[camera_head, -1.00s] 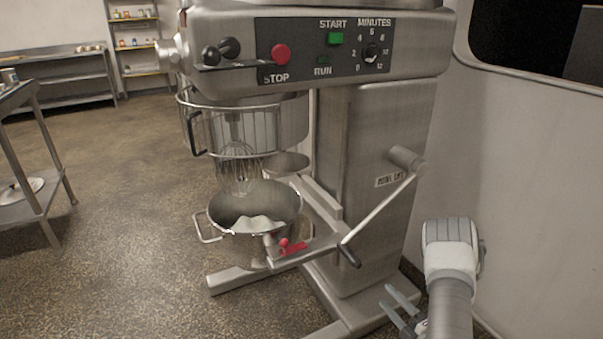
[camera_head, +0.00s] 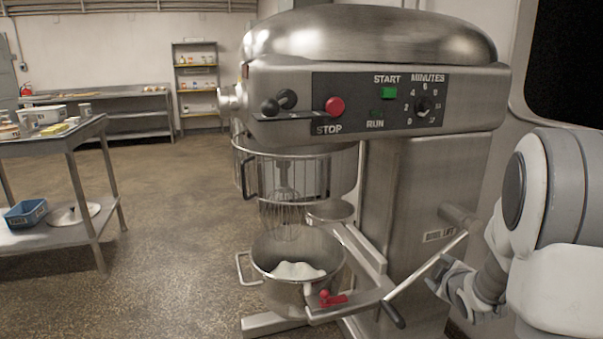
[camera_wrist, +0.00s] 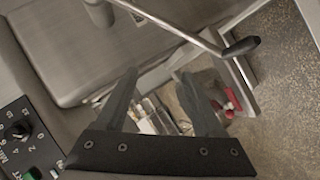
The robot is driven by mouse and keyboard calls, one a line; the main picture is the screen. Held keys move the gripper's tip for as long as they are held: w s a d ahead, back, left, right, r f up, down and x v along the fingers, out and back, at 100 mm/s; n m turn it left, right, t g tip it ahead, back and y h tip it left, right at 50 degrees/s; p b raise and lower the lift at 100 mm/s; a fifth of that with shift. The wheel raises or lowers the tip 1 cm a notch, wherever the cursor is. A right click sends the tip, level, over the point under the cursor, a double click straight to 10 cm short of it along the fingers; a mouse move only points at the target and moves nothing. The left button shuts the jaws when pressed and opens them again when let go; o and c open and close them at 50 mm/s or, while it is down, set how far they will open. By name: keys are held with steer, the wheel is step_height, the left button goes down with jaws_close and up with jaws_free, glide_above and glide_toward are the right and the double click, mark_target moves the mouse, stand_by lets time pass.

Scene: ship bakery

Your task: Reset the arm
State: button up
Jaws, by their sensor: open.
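My arm (camera_head: 562,200) is folded at the right side of the head view, beside the large steel mixer (camera_head: 385,75). My gripper (camera_wrist: 158,100) shows in the wrist view with its two dark fingers apart and nothing between them. In the head view my wrist end (camera_head: 462,285) is near the bowl lift crank (camera_head: 425,272); I cannot tell the exact gap. The fingertips are hard to make out there. The wrist view shows the crank's black handle (camera_wrist: 240,47) beyond the fingers and the control panel (camera_wrist: 25,140) at lower left.
The mixer bowl (camera_head: 298,268) holds white powder and sits low, beneath the whisk (camera_head: 285,212) and wire guard. A red clamp (camera_head: 332,298) is at its front. A steel table (camera_head: 85,135) stands at left. Open floor (camera_head: 170,220) lies between. A wall is close behind my arm.

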steer(key=s+a+r+m+g, duration=0.2)
steer(key=s+a+r+m, duration=0.15)
steer(key=s+r, duration=0.2)
steer(key=s+a+r+m+g+y, duration=0.1)
steer(key=s+a+r+m+g, duration=0.1)
steer(key=s+a, duration=0.45)
steer(key=s+a+r+m+g, duration=0.1)
steer(key=s+a+r+m, duration=0.15)
steer(key=s, duration=0.75)
steer(key=s+a+r+m+g+y, duration=0.1)
steer(key=s+a+m+g, duration=0.1)
steer(key=s+a, duration=0.5)
step_height(320, 180, up, 24)
steer(key=s+d+p, duration=0.1)
steer(key=s+p, duration=0.1)
steer(key=p, duration=2.2)
steer(key=shift+d+m, duration=0.3)
